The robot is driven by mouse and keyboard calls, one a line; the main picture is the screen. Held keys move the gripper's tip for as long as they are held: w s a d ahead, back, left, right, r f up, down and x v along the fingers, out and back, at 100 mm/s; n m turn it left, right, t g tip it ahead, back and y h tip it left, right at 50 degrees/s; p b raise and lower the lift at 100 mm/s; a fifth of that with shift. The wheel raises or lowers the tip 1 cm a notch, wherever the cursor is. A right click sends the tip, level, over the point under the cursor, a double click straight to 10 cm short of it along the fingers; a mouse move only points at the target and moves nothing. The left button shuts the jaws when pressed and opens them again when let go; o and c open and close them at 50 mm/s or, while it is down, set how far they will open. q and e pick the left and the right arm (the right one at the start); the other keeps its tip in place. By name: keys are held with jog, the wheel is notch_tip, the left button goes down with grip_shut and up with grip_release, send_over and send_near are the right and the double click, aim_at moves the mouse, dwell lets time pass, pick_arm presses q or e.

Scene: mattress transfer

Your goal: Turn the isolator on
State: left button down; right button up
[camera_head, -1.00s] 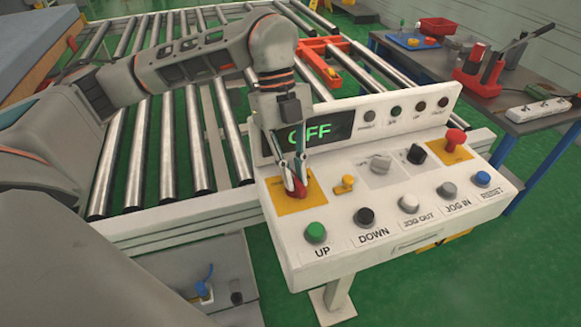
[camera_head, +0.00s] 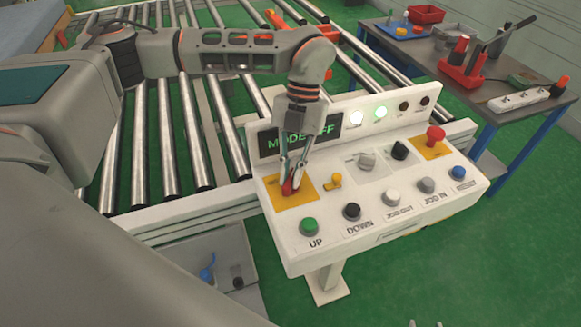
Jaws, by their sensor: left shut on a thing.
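The isolator (camera_head: 288,188) is a red rotary handle on a yellow plate (camera_head: 306,187) at the left end of the white control panel (camera_head: 372,221). My left gripper (camera_head: 291,183) points down over it and is shut on the red handle, whose upper part the fingers partly hide. The panel's display (camera_head: 290,143) shows green text that reads like "MODE OFF", partly covered by my gripper. The other two lamps are dark.
The panel also bears a red mushroom button (camera_head: 435,134), a small yellow switch (camera_head: 335,180), a grey knob (camera_head: 367,161), a black knob (camera_head: 399,149) and a row of push buttons. A roller conveyor (camera_head: 165,140) lies behind. A cluttered workbench (camera_head: 470,85) stands at the right.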

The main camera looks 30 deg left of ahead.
pick_arm(q)
jog(key=shift+r, duration=0.15)
jog(key=shift+m, duration=0.5)
jog(key=shift+p, duration=0.3)
pick_arm(e)
jog(key=shift+s+d+f+h, duration=0.25)
jog(key=shift+d+f+h, duration=0.05)
jog(key=shift+d, duration=0.25)
jog(key=shift+a+r, duration=0.1)
pick_arm(q)
jog(key=c, duration=2.2)
grip_release()
jog(key=shift+o, duration=0.6)
pick_arm(e)
jog(key=shift+a, duration=0.15)
jog(key=shift+s, duration=0.1)
pick_arm(q)
jog(key=v, duration=1.2)
jog(key=shift+d, duration=0.25)
